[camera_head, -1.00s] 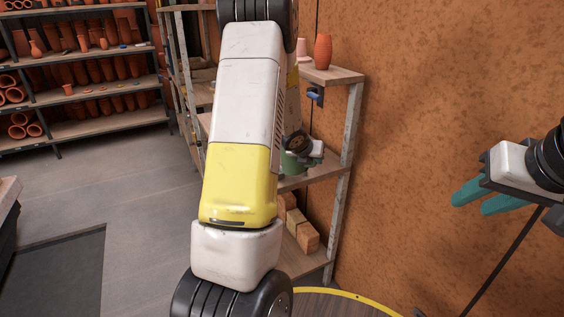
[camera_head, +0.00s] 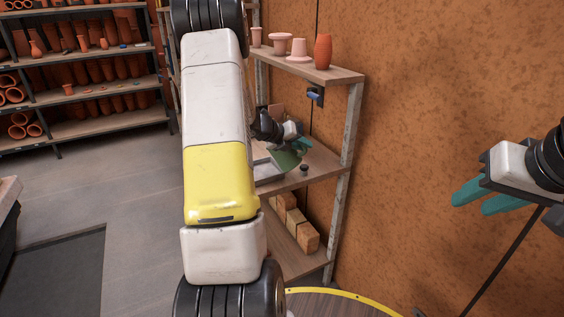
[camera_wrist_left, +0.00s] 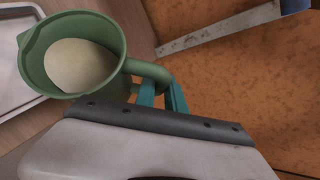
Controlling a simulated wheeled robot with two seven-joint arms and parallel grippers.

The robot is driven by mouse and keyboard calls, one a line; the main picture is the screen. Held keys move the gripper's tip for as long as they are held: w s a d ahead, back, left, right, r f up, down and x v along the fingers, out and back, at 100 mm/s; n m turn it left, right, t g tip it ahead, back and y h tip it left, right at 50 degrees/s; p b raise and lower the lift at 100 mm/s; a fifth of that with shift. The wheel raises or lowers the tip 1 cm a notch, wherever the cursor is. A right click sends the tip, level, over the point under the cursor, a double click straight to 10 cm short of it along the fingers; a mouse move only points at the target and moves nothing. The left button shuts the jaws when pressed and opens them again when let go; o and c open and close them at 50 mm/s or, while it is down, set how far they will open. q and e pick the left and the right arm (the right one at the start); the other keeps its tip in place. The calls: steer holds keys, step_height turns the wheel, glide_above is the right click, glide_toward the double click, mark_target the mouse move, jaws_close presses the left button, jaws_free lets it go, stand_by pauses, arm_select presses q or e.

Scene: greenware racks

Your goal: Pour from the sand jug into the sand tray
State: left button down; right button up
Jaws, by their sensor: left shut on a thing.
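The sand jug (camera_head: 287,160) is green and sits in my left gripper (camera_head: 303,146), above the middle shelf board; it looks tilted to the left. In the left wrist view the jug (camera_wrist_left: 122,62) shows pale sand (camera_wrist_left: 78,66) inside, and the teal fingers (camera_wrist_left: 163,97) are shut on its handle. The sand tray (camera_head: 264,169) is pale grey and lies on the board beside and below the jug, partly hidden by my arm. Its rim shows in the left wrist view (camera_wrist_left: 27,92). I see no sand falling. My right gripper (camera_head: 489,197) is open and empty, in front of the wall.
A small dark knob-like thing (camera_head: 304,169) stands on the middle board. The top board (camera_head: 335,76) holds several clay pots, and the lower one holds tan blocks (camera_head: 304,234). A shelf post (camera_head: 352,125) and the orange wall (camera_head: 450,90) bound the right side.

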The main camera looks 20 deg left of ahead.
arm_select(q)
steer(key=shift+a+r+n+t+h, duration=0.3)
steer(key=shift+a+r+n+h, duration=0.4)
steer(key=shift+h, duration=0.4)
stand_by(1.6)
steer(key=shift+a+f+n+t+h, duration=0.3)
steer(key=shift+a+f+n+h, duration=0.2)
steer(key=shift+f+h, duration=0.1)
stand_by(2.0)
steer(key=shift+d+r, duration=0.2)
steer(key=d+m+g+y, duration=0.1)
steer(key=d+m+y, duration=0.1)
steer(key=shift+r+y, duration=0.15)
steer(key=shift+y, duration=0.25)
steer(key=shift+a+f, duration=0.2)
steer(key=shift+f, duration=0.05)
steer(key=d+f+m+y, duration=0.3)
steer(key=d+f+y, duration=0.2)
steer(key=y, duration=0.1)
steer(key=shift+d+f+m+g, duration=0.25)
steer(key=shift+d+m+g, duration=0.05)
steer(key=shift+d+g, duration=0.1)
steer(key=shift+y, duration=0.4)
